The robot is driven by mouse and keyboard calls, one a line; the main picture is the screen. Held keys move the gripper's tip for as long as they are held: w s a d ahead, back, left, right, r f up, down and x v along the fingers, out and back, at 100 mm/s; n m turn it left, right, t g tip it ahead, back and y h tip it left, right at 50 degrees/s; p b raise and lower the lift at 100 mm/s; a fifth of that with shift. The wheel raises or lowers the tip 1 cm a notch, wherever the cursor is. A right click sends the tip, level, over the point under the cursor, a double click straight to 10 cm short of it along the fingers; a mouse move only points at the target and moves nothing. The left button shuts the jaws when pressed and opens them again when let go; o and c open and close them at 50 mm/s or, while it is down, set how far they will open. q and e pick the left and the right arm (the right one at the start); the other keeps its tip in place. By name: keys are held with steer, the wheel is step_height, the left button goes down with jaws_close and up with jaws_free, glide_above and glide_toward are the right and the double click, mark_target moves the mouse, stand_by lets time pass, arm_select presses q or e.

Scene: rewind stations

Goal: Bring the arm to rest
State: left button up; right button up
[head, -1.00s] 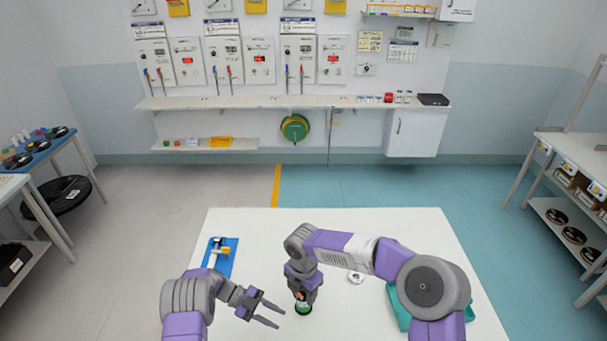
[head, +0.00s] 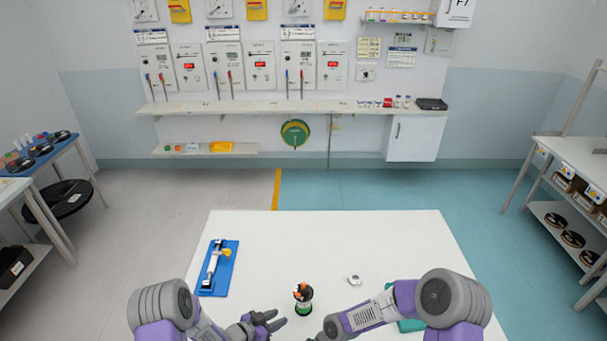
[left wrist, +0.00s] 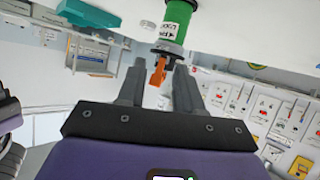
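A small green cylinder (head: 304,309) with a black and orange top stands upright on the white table (head: 380,240). My left gripper (head: 277,320) is low in the head view, just left of the cylinder, with its fingers apart and nothing between them that I can see held. In the left wrist view the green cylinder (left wrist: 176,22) shows upside down beyond the spread fingers (left wrist: 158,85), its orange tip in line with the gap. My right arm (head: 365,314) reaches in from the right, and its gripper end is cut off by the bottom edge.
A blue tray (head: 230,275) with a white and yellow device lies at the table's left. A small silver ring (head: 354,280) lies right of the cylinder. A teal tray (head: 410,325) is partly hidden behind my right arm.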

arm_select(q)
steer(key=s+f+n+g+y, duration=0.25)
steer(key=s+n+g, duration=0.2)
steer(key=s, duration=0.85)
steer(key=s+f+n+g+y, duration=0.2)
steer(key=s+n+g+y, duration=0.3)
steer(key=s, duration=0.8)
arm_select(e)
steer(key=s+d+f+m+t, duration=0.1)
steer(key=s+d+f+m, duration=0.25)
steer(key=s+m, duration=0.35)
steer(key=s+d+f+m+t, duration=0.15)
steer(key=s+d+m, duration=0.3)
steer(key=m, duration=0.45)
arm_select(q)
step_height(320, 180, down, 12)
steer(key=n+t+h+b, duration=0.1)
steer(key=h+b, duration=0.1)
steer(key=b, duration=1)
steer(key=shift+a, duration=0.4)
arm_select(e)
step_height(320, 180, down, 13)
steer(key=shift+w+d, duration=0.4)
